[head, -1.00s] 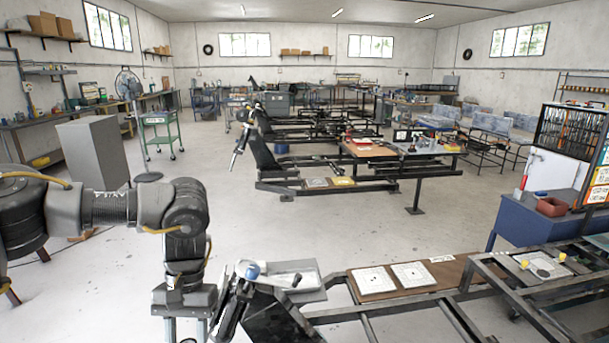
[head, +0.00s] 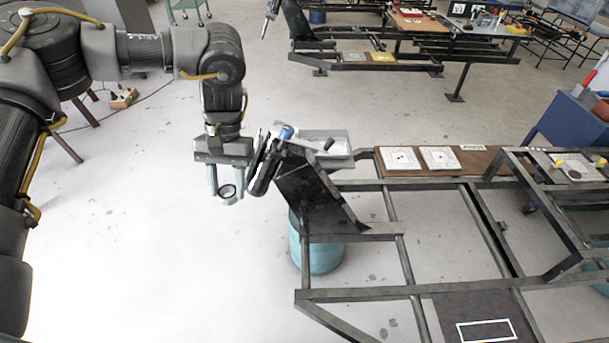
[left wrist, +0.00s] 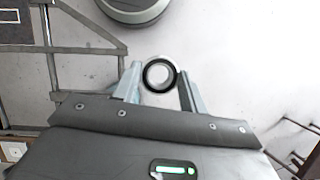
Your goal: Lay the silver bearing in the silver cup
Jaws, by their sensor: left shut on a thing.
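The silver bearing (head: 230,200), a ring with a dark inner edge, is between the fingertips of my left gripper (head: 226,186). The gripper points down and is shut on it, over open floor left of the metal frame. The left wrist view shows the ring (left wrist: 147,72) between the two pale fingers of the left gripper (left wrist: 160,78). I cannot pick out the silver cup in either view. My right gripper is not in view.
A dark slanted panel with a blue-tipped part (head: 286,132) stands just right of the gripper. A grey tray (head: 325,138) lies behind it. A teal drum (head: 318,253) stands under the frame (head: 400,292). White plates (head: 438,158) lie on a brown board.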

